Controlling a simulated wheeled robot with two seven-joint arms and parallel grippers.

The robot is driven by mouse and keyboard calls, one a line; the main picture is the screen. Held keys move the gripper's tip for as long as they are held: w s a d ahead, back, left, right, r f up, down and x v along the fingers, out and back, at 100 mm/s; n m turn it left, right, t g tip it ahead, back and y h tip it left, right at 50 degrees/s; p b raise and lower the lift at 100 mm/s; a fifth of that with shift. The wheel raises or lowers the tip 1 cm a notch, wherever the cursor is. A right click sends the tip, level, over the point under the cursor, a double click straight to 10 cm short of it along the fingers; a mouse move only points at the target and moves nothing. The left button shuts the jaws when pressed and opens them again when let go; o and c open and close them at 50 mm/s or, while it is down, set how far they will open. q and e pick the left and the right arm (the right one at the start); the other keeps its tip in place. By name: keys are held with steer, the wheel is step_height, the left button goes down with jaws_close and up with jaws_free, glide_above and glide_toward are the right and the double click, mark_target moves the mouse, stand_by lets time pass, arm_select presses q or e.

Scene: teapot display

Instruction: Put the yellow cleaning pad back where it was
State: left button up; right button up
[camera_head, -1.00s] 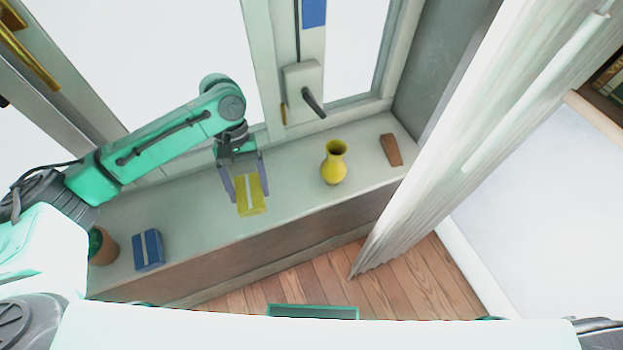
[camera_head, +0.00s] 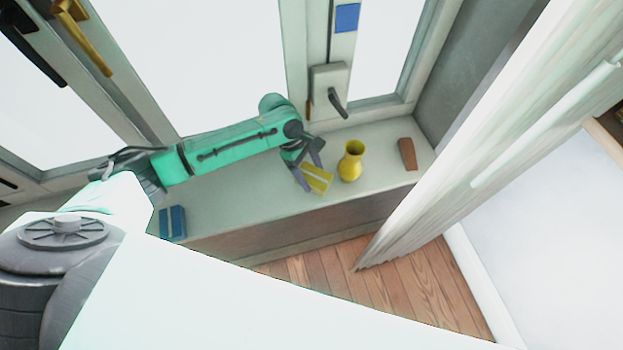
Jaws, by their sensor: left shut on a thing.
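The yellow cleaning pad (camera_head: 318,180) has a pale stripe across it and is between the fingers of my left gripper (camera_head: 312,177). The gripper is shut on it, above or at the window sill (camera_head: 235,205); I cannot tell whether the pad touches the sill. The pad lies just left of a yellow vase (camera_head: 350,162), with a small gap in the picture. My right gripper is not in view.
A blue block with a stripe (camera_head: 172,222) sits at the left of the sill. A brown wedge (camera_head: 407,153) stands right of the vase. A window handle (camera_head: 338,102) is behind, and a white curtain (camera_head: 480,130) hangs at the right. The sill between the blue block and my gripper is clear.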

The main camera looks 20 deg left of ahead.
mark_target(311, 181)
arm_select(q)
step_height(311, 181, down, 4)
steer(key=shift+f, duration=0.1)
steer(key=o, duration=1.2)
steer(key=shift+f, duration=0.1)
steer(key=shift+r, duration=0.2)
steer(key=b+v, duration=0.1)
steer(key=v, duration=1.1)
steer(key=shift+a+f, duration=0.1)
